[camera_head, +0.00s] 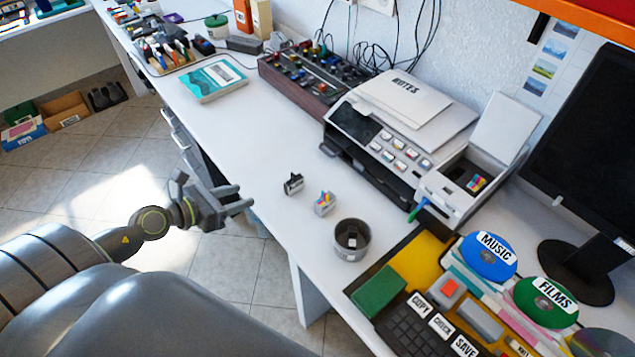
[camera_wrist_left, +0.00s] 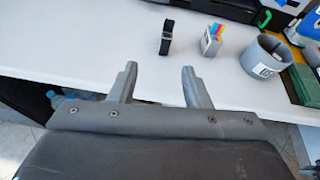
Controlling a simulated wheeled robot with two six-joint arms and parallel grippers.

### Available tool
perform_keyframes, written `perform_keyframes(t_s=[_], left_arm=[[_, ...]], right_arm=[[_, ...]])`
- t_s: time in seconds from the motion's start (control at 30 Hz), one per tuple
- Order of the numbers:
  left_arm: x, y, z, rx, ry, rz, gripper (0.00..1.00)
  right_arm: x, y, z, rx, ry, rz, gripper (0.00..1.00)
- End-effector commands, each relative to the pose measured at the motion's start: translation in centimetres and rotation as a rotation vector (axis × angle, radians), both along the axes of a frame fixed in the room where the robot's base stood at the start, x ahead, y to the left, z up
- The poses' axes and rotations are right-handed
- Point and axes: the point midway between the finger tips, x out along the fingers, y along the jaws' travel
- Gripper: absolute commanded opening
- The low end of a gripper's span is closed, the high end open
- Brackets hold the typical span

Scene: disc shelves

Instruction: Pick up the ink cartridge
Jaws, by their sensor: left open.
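Two small ink cartridges stand on the white desk near its front edge. One is black (camera_head: 293,184); the other is pale grey with a multicoloured top (camera_head: 325,203). My left gripper (camera_head: 243,196) is open and empty, just off the front edge, to the left of both. In the left wrist view, the black cartridge (camera_wrist_left: 167,37) lies beyond the fingertips of my left gripper (camera_wrist_left: 159,72), roughly between their lines. The coloured cartridge (camera_wrist_left: 212,40) is right of it there. The printer (camera_head: 400,130) has an open bay holding a coloured cartridge (camera_head: 476,182). My right gripper is not seen.
A grey cup (camera_head: 351,248) with something dark inside stands right of the cartridges. A green box (camera_head: 378,291) and keyboard (camera_head: 410,325) lie nearer. An audio mixer (camera_head: 305,75) and teal book (camera_head: 214,80) stand farther left. Desk left of the cartridges is clear.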

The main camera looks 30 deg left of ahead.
Motion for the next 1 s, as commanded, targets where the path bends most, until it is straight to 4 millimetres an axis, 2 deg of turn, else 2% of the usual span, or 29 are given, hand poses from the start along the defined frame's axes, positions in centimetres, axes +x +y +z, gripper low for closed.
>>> perform_keyframes(t_s=[0.1, 0.23, 0.43, 0.8, 1.0], left_arm=[[-0.1, -0.9, 0.9, 0.07, -0.023, -0.058, 0.44], [0.9, -1.3, 0.8, 0.078, -0.031, -0.064, 0.44], [3.7, -2.5, -0.5, 0.072, -0.03, -0.061, 0.44], [9.3, -4.7, -3.2, 0.073, -0.028, -0.06, 0.44], [10.4, -5.2, -3.8, 0.072, -0.025, -0.061, 0.44]], right_arm=[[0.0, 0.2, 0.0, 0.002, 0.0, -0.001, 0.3], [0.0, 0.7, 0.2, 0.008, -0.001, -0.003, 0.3], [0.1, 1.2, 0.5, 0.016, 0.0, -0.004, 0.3], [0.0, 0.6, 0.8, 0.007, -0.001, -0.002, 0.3], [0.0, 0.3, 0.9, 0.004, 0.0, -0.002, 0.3]])
